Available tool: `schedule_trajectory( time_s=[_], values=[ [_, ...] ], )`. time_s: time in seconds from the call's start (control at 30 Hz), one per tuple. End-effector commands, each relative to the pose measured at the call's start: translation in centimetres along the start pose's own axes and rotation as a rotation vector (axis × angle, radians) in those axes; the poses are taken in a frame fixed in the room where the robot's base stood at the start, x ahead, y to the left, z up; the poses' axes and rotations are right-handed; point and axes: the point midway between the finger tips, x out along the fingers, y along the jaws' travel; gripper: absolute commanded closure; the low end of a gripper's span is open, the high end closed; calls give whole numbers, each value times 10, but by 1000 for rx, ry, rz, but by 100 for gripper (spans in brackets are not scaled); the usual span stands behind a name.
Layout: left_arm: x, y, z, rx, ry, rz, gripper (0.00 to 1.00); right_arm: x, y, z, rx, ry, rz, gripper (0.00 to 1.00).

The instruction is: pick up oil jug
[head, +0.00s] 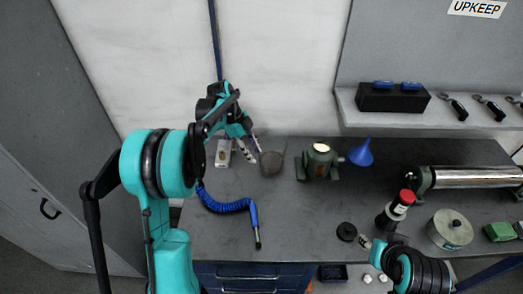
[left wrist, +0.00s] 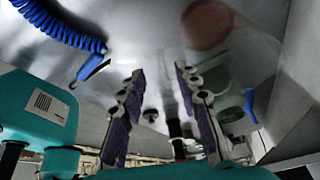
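The oil jug looks like a see-through, greyish vessel (head: 272,162) on the grey bench, left of a green pump-like unit. In the left wrist view a glassy shape with a reddish-brown round patch (left wrist: 207,26), probably the same jug, lies beyond the right-hand finger. My left gripper (head: 250,150) is just left of the jug, pointing down. Its two purple-padded fingers (left wrist: 160,88) stand apart with nothing held between them. My right gripper (head: 366,241) is low on the right, partly hidden by its own wrist; its fingers are unclear.
A blue coiled hose (head: 222,205) lies in front of the jug. A red-capped bottle (head: 400,203) stands near my right arm. Bare bench lies in the middle.

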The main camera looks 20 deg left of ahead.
Motion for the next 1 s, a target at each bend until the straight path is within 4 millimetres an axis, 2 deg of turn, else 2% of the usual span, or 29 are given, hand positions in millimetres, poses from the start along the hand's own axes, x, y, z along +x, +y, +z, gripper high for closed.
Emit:
schedule_trajectory(
  time_s=[0.3,0.63,0.9,1.0],
  values=[
    [52,-1,1,11,3,3,67,13,0,10,0,0,0,60],
    [77,-1,0,9,2,1,67,20,0,14,0,0,0,60],
    [117,-2,-1,8,2,1,67,32,0,23,0,0,0,60],
    [121,-2,-2,8,2,1,67,33,0,24,0,0,0,60]
  ],
)
